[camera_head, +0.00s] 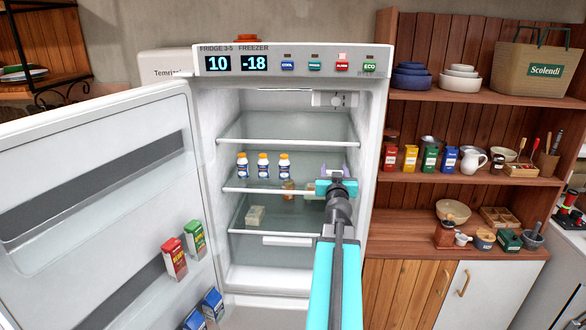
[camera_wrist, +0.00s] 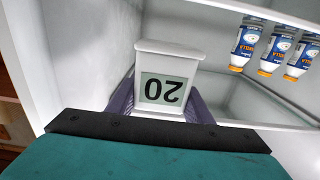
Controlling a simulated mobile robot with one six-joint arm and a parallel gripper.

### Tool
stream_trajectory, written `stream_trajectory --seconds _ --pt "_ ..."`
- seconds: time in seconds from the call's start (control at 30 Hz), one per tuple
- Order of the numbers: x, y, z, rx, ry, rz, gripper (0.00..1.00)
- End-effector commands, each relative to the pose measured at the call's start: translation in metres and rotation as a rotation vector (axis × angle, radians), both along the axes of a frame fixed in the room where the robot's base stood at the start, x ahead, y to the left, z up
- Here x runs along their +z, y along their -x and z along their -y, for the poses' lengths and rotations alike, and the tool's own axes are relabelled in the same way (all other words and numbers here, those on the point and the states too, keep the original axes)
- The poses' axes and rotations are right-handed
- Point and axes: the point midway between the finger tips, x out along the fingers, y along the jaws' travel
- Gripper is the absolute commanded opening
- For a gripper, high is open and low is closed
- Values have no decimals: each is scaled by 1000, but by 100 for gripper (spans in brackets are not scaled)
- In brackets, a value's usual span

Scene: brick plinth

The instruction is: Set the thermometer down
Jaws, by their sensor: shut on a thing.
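The thermometer (camera_wrist: 166,58) is a small white block with a display reading 20, upside down in the wrist view. My gripper (camera_wrist: 160,102) is shut on it, with purple fingers on both sides. In the head view my gripper (camera_head: 337,173) reaches into the open fridge (camera_head: 202,130), at the right end of the middle shelf (camera_head: 240,188).
Several white bottles with blue labels (camera_head: 263,166) stand left on the middle shelf. A small jar (camera_head: 288,187) and a pale block (camera_head: 255,215) are lower. The fridge door (camera_head: 90,170) stands open at left, with cartons (camera_head: 174,258). Wooden shelves (camera_head: 410,180) stand at right.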

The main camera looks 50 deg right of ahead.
Motion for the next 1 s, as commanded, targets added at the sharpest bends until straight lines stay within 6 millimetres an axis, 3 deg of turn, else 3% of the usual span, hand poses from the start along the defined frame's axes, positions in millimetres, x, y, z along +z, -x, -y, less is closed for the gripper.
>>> stream_trajectory --seconds 0.27,1.0 --pt "-1 -6 10 -1 0 0 24" --pt "-7 -49 74 -3 -1 1 24"
